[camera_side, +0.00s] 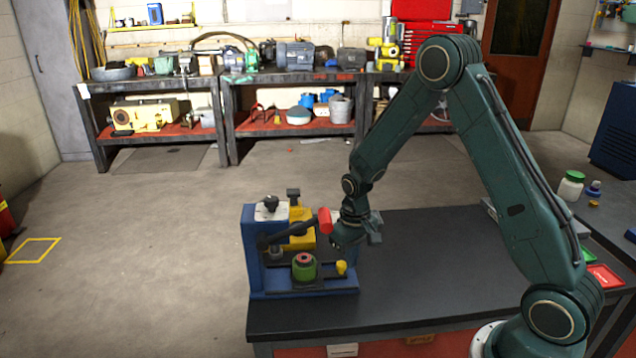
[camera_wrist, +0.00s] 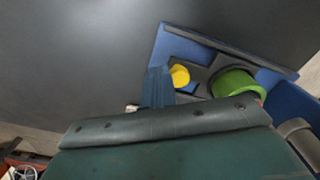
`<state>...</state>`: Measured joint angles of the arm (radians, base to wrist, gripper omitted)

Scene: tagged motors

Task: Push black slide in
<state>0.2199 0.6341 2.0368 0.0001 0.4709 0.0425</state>
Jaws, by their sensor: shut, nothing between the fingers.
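The blue fixture (camera_side: 252,262) stands at the table's left edge. Its black slide (camera_side: 322,280) lies low on the front, carrying a green cylinder (camera_side: 304,268) and a yellow knob (camera_side: 341,267) at its right end. In the wrist view I see the slide (camera_wrist: 188,48), the knob (camera_wrist: 179,75) and the green cylinder (camera_wrist: 238,82) on the blue base. My gripper (camera_side: 346,240) is shut and empty, above and close to the knob. Its fingers (camera_wrist: 157,88) show just left of the knob in the wrist view; contact cannot be told.
A black lever with a red handle (camera_side: 324,221) reaches from the fixture close to my wrist. A yellow press part (camera_side: 299,229) stands behind it. A white jar with a green lid (camera_side: 571,187) is far right.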

